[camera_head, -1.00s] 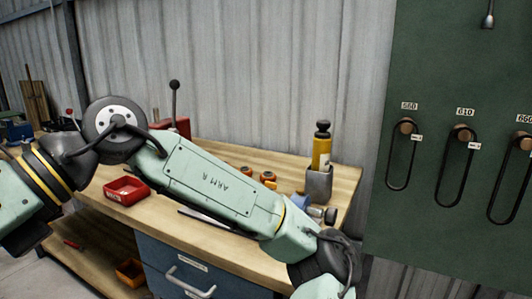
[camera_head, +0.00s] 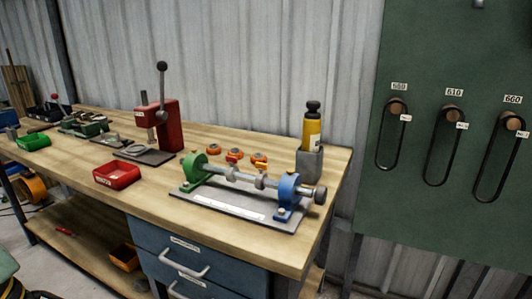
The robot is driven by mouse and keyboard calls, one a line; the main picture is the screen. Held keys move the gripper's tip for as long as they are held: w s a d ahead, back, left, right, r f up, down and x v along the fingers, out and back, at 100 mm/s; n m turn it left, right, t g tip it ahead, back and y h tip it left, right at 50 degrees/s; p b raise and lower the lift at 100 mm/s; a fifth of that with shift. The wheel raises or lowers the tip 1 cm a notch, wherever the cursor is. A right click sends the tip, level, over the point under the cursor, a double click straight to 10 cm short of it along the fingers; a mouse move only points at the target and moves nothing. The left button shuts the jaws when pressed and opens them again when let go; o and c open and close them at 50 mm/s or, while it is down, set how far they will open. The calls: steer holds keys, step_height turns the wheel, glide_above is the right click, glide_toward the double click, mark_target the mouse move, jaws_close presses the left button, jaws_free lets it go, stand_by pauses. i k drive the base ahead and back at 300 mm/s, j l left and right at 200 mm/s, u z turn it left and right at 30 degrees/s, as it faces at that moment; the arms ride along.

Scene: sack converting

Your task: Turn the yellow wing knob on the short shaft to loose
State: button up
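A short grey shaft (camera_head: 232,174) lies across a fixture on a grey base plate (camera_head: 222,204) at the right end of the workbench. A green bracket (camera_head: 193,168) holds its left end and a blue bracket (camera_head: 286,194) its right end. A dark round end piece (camera_head: 320,194) sticks out past the blue bracket. Small yellowish parts show at the brackets, but they are too small to tell which is the wing knob or how it is turned. My gripper is out of view; only a bit of my arm shows at the lower left corner.
Several orange-and-red parts (camera_head: 236,156) lie behind the shaft. A yellow bottle (camera_head: 312,130) stands in a grey holder (camera_head: 309,162). A red press (camera_head: 162,125) and a red tray (camera_head: 117,175) are to the left. A green board (camera_head: 455,200) with hanging belts is at right.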

mark_target(262, 167)
steer(key=i+l, duration=0.1)
steer(key=l, duration=0.55)
steer(key=i+l, duration=0.15)
steer(key=l, duration=0.15)
steer(key=i+j, duration=0.3)
steer(key=i, duration=0.15)
steer(key=i+j, duration=0.3)
steer(key=i, duration=0.1)
